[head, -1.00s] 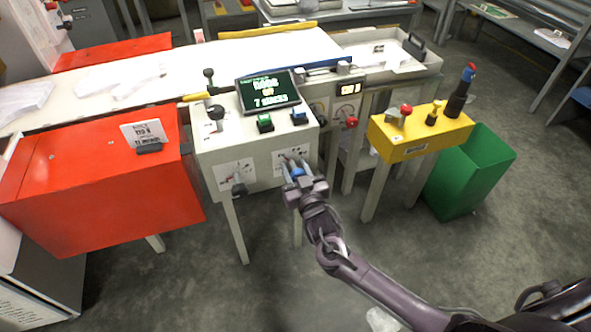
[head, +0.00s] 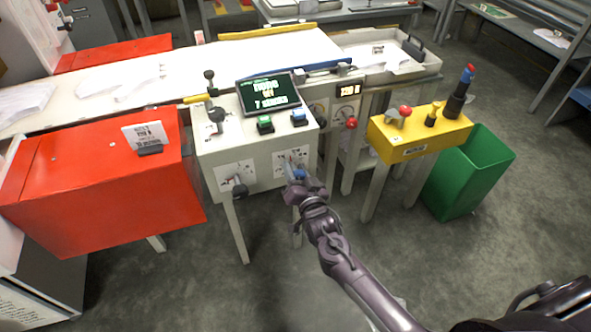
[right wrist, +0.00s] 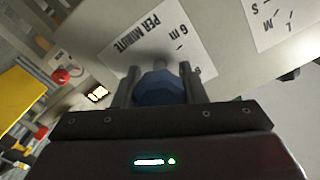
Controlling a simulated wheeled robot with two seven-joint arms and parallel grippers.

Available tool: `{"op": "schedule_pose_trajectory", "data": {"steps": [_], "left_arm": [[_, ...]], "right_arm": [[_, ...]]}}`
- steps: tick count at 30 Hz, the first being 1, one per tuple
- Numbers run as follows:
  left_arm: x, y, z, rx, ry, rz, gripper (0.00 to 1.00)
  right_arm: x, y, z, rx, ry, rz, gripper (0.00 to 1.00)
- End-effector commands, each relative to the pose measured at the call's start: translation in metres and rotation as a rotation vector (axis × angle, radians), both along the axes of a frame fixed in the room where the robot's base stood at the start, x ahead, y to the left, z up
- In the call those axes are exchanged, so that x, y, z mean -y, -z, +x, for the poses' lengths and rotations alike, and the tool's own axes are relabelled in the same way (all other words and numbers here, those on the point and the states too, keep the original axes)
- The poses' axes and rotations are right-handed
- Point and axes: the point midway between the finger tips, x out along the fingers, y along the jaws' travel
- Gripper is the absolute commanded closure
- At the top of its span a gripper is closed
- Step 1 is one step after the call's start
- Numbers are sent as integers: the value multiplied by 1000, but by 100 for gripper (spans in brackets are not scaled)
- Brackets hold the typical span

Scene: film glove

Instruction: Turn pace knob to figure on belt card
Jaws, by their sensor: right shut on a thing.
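The pace knob, a blue faceted knob (right wrist: 158,88), is between the two fingers of my right gripper (right wrist: 157,80), which is shut on it. Its dial plate (right wrist: 130,45) behind it reads "6 m" and "PER MINUTE", upside down in the right wrist view. In the head view my right gripper (head: 297,174) is at the right-hand plate on the front of the white console (head: 262,180), and hides most of the knob. A white card (head: 146,134) with black print stands on the red box at the left; its print is too blurred to read surely. My left gripper is out of view.
The console top has a dark screen (head: 269,93), a green button (head: 265,124) and a blue button (head: 299,118). A second black knob (head: 239,188) is left on the front. A yellow box (head: 421,131) and green bin (head: 468,172) stand right. The floor in front is clear.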

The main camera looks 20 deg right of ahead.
Motion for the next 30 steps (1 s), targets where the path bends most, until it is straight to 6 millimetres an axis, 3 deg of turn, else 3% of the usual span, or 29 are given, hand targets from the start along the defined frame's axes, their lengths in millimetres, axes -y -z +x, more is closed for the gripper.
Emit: {"op": "schedule_pose_trajectory", "data": {"steps": [15, 30], "left_arm": [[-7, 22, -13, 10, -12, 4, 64], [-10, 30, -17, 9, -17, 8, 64]], "right_arm": [[0, 1, 0, -16, 1, 379, 85], [0, 1, 0, -18, 0, 471, 85]]}}
